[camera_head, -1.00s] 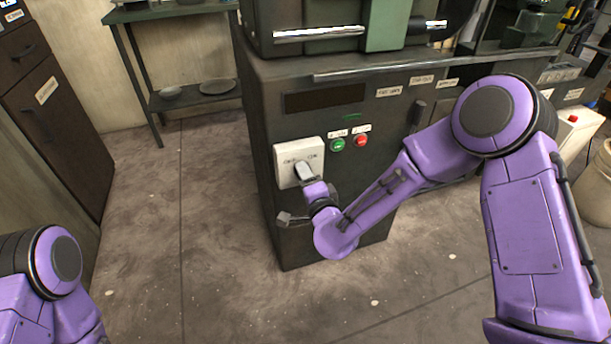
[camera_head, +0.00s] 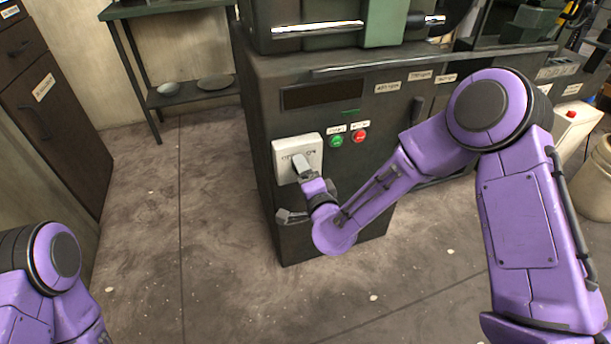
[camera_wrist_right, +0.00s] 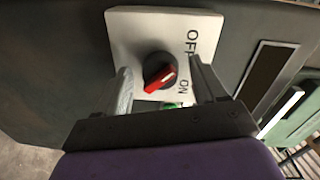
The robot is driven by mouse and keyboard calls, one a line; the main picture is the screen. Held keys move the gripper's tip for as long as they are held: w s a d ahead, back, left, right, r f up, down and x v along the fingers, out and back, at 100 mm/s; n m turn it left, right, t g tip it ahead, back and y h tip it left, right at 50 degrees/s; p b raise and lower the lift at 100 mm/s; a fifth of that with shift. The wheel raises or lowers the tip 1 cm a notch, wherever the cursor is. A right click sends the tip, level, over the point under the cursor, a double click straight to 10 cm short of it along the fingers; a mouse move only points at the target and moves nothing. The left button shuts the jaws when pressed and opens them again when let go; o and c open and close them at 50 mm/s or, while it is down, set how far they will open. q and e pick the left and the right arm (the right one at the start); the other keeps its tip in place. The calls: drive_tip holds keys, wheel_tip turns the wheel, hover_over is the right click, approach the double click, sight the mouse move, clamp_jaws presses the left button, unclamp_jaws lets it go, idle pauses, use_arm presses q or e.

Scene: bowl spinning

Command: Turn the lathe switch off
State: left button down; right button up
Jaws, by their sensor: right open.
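The lathe switch is a white plate (camera_head: 284,157) on the dark cabinet front; it also shows in the right wrist view (camera_wrist_right: 140,25). Its round black knob (camera_wrist_right: 153,66) carries a slanted red handle (camera_wrist_right: 161,79). The plate reads OFF and ON, with ON nearest the handle's right side. My right gripper (camera_head: 301,166) is at the plate and covers the knob in the head view. In the right wrist view, its open fingers (camera_wrist_right: 165,82) stand on either side of the knob, with visible gaps. My left gripper is out of view.
Beside the plate are a green button (camera_head: 337,141) and a red button (camera_head: 359,136). The lathe cabinet (camera_head: 330,225) rises in front. A green shelf table (camera_head: 190,95) and a dark cabinet (camera_head: 50,120) stand at left. The floor between is clear.

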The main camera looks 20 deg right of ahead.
drive_tip(key=s, duration=1)
drive_tip(key=shift+s+d+r+p, duration=0.2)
drive_tip(key=shift+s+r+p, duration=0.05)
drive_tip(key=shift+r+p, duration=0.15)
